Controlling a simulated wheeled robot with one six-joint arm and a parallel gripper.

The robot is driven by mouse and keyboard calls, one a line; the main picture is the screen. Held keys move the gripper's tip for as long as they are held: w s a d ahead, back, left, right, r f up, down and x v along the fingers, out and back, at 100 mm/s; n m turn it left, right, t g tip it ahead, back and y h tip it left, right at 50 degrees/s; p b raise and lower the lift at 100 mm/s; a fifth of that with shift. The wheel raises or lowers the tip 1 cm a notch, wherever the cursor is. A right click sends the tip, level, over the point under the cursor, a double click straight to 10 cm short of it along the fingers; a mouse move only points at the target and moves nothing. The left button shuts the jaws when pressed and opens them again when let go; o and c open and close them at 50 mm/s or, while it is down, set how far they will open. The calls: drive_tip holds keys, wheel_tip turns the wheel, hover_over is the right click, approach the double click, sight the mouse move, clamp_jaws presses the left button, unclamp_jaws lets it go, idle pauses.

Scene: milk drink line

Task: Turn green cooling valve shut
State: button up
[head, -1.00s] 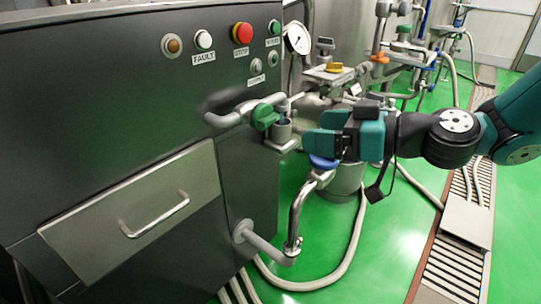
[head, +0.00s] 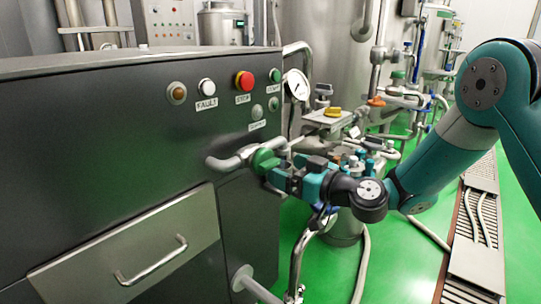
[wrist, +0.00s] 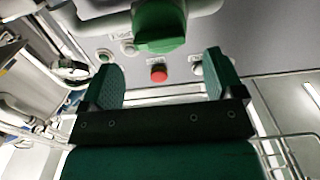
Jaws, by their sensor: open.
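The green cooling valve handle (head: 264,160) sits on a grey pipe that comes out of the dark machine's front, below the button labels. In the wrist view the green handle (wrist: 158,27) shows at the top, just beyond the fingertips and between their lines. My gripper (head: 276,176) is right at the handle from the right side in the head view. In the wrist view my gripper (wrist: 166,76) has its two green fingers spread wide with nothing between them. Whether a finger touches the handle cannot be told.
The dark machine panel (head: 100,150) carries a red stop button (head: 244,81) and several small buttons. A gauge (head: 297,84) and a yellow knob (head: 332,112) are behind my gripper. A drawer (head: 130,250) is lower left.

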sight(274, 164)
drive_tip(key=x, duration=0.6)
drive_tip(key=shift+p, duration=0.4)
drive_tip(key=c, duration=0.8)
